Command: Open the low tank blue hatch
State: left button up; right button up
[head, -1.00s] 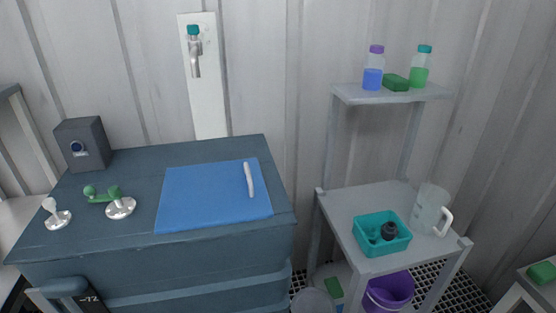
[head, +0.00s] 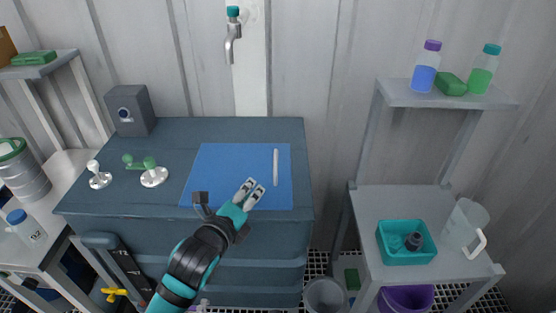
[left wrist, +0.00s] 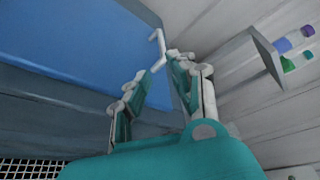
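The low tank (head: 150,200) is a dark blue-grey box with the flat blue hatch (head: 225,165) on its top. The hatch lies closed, and a white bar handle (head: 276,167) stands on its right part. My left gripper (head: 250,191) is over the hatch's front edge, left of and nearer than the handle, apart from it. In the left wrist view its two fingers are spread with nothing between them. The hatch (left wrist: 75,45) fills the upper left there, and the handle (left wrist: 158,48) shows beyond the fingertips. My right gripper is not in view.
A grey box (head: 130,110), a green-handled valve (head: 152,174) and a white fitting (head: 99,176) stand left of the hatch. A tap (head: 233,40) hangs behind. A shelf at right holds a teal bin (head: 393,257), a jug (head: 464,227) and bottles. A bucket (head: 326,296) stands on the floor.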

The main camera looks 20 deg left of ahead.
aim_at(276, 159)
pick_arm(q)
jog(key=shift+w+d, duration=0.1)
jog(key=shift+w, duration=0.3)
jog(key=p+x, duration=0.2)
jog(key=x, duration=1.4)
jog(key=shift+w+f, duration=0.15)
jog(key=shift+w, duration=0.2)
grip_shut()
